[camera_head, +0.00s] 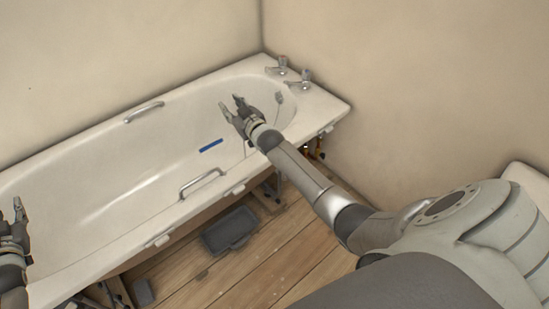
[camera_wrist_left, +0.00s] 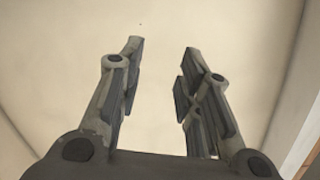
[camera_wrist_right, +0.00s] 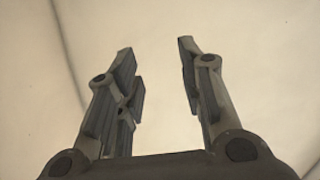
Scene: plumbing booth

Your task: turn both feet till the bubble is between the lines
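A white bath (camera_head: 120,170) stands along the wall. A small blue bar, apparently the level (camera_head: 211,146), lies on the bath floor; its bubble and lines are too small to see. A foot assembly (camera_head: 268,192) shows under the bath's near side towards the tap end, and another (camera_head: 115,293) at the lower left; their adjusters cannot be made out. My right gripper (camera_head: 231,103) is over the bath, beyond the level, open and empty, as its wrist view (camera_wrist_right: 160,45) shows. My left gripper (camera_head: 18,207) is over the bath's left part, open and empty in its wrist view (camera_wrist_left: 162,48).
Two taps (camera_head: 304,78) stand on the rim at the far corner. Grab handles (camera_head: 201,183) are on both long sides. A dark tray-like box (camera_head: 230,231) and a small grey block (camera_head: 143,291) lie on the plank floor (camera_head: 270,262). Brass pipe fittings (camera_head: 318,150) show below the rim.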

